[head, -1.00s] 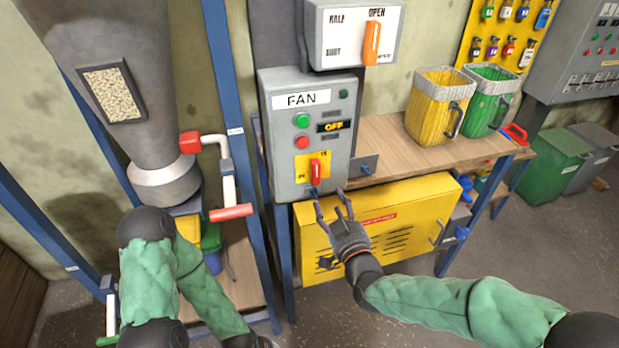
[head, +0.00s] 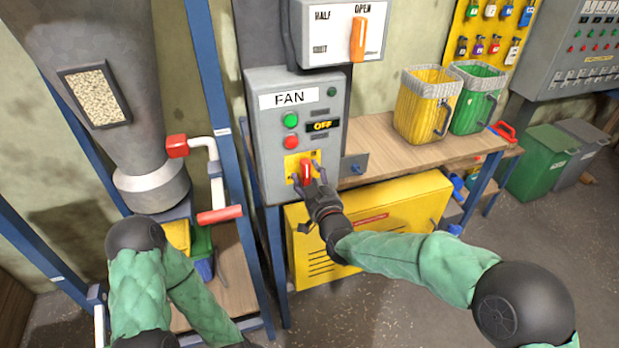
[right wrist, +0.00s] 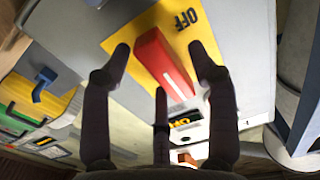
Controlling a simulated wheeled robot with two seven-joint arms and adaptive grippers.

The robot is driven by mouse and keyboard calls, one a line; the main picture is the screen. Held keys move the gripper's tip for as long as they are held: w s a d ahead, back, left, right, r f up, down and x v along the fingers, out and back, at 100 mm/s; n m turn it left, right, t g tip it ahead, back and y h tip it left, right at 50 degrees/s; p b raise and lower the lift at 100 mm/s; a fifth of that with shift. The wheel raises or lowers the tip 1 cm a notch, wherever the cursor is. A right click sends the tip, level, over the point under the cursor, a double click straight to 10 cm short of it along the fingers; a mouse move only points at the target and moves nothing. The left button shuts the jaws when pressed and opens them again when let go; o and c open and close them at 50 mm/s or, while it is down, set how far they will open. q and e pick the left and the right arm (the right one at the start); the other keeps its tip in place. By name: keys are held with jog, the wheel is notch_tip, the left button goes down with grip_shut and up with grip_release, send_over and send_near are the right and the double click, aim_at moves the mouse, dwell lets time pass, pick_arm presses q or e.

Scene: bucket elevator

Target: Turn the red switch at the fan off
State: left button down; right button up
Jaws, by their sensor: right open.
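The grey FAN box (head: 264,135) carries a green button, a red button, a black OFF sign and a red switch (head: 306,170) on a yellow plate (head: 291,164). In the right wrist view the red switch (right wrist: 162,62) lies between the spread fingers of my right gripper (right wrist: 163,68), with "OFF" printed on the plate near one end. My right gripper (head: 309,183) is open at the switch in the head view. I cannot tell whether a finger touches it. My left arm shows at the lower left, but its gripper is out of view.
A grey box with an orange lever (head: 358,40) is above the FAN box. A wooden bench (head: 385,150) with yellow (head: 425,105) and green (head: 473,100) bins is to the right. A blue post (head: 219,110) and red-handled pipe (head: 219,214) are to the left.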

jog(key=shift+w, duration=0.15)
jog(key=shift+c, duration=0.2)
jog(key=c, duration=1.1)
